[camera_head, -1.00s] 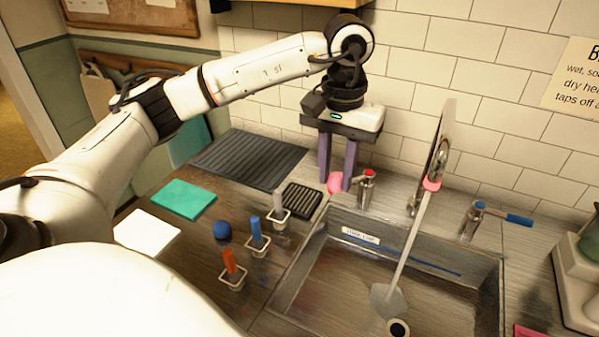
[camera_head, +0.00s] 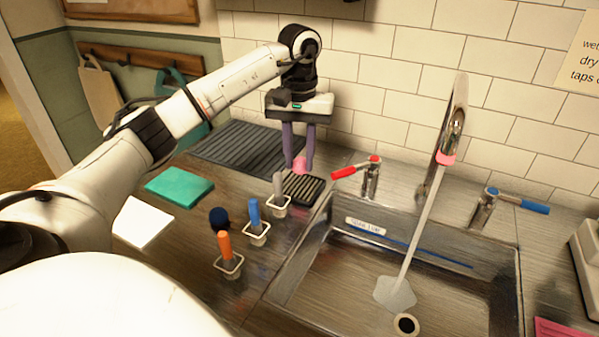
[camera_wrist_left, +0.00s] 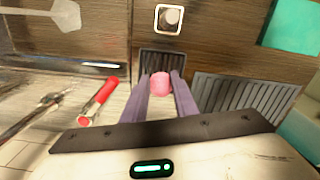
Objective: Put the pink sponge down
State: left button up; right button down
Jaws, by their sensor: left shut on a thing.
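The pink sponge (camera_head: 300,165) is held between the two purple fingers of my left gripper (camera_head: 298,168). In the left wrist view the sponge (camera_wrist_left: 160,84) shows between the fingertips, with the small black ridged tray (camera_wrist_left: 162,60) below and beyond it. In the head view this small tray (camera_head: 312,190) lies on the counter just under the fingertips. I cannot tell whether the sponge touches the tray. My right gripper is not in view.
A tap with a red handle (camera_head: 356,168) stands right of the gripper, by the sink (camera_head: 290,287). A large ridged drying mat (camera_head: 235,148) lies to the left. A grey-handled tool (camera_head: 278,186) stands in a holder in front of the tray.

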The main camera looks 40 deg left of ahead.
aim_at(299, 164)
pick_arm(q)
jog(key=shift+f, duration=2)
jog(key=shift+f, duration=0.1)
jog(key=o, duration=1)
jog(key=shift+o, duration=0.2)
notch_tip(299, 164, up, 12)
jog(key=shift+r+p, duration=0.15)
jog(key=shift+p, duration=0.55)
